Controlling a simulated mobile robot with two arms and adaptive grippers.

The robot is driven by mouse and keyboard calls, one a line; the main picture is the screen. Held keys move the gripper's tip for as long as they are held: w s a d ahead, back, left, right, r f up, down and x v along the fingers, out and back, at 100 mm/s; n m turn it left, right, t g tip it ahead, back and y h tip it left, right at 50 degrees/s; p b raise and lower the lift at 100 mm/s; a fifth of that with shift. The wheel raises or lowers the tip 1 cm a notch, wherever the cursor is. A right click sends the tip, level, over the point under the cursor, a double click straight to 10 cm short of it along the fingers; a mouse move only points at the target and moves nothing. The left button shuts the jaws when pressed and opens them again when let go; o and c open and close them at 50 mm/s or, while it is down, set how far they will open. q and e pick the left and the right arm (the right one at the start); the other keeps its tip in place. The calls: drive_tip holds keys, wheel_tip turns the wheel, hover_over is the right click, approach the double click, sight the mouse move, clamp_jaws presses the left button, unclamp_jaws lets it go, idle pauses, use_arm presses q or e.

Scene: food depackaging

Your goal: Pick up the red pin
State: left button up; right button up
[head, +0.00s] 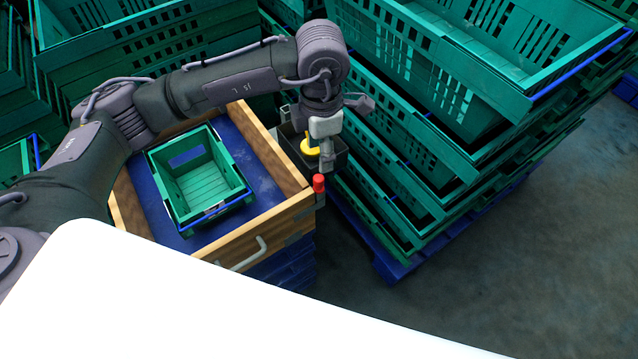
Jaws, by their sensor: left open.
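The red pin (318,183) stands upright at the front right corner of a wooden-sided box. My left gripper (327,166) hangs pointing down just above and slightly behind the pin in the head view. It is open, and nothing shows between its fingers. The pin's red top is visible in front of the gripper; whether they touch cannot be told. My right gripper is not in view.
The wooden box (262,237) has a blue floor, a small green crate (215,214) inside and a handle in front. A dark bin (341,157) with a yellow item (309,148) sits beside the gripper. Tall green crate stacks (440,140) stand right; floor (520,250) is clear beyond.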

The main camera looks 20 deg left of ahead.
sight(319, 178)
use_arm(q)
wheel_tip(319, 178, down, 3)
drive_tip(key=shift+f, duration=0.1)
drive_tip(key=shift+s+a+f+p, duration=0.1)
drive_tip(key=shift+f+p, duration=0.15)
drive_tip(key=shift+f, duration=1.05)
drive_tip(key=shift+s+f+p, duration=0.1)
drive_tip(key=shift+f+p, duration=0.15)
drive_tip(key=shift+f, duration=1.05)
clamp_jaws()
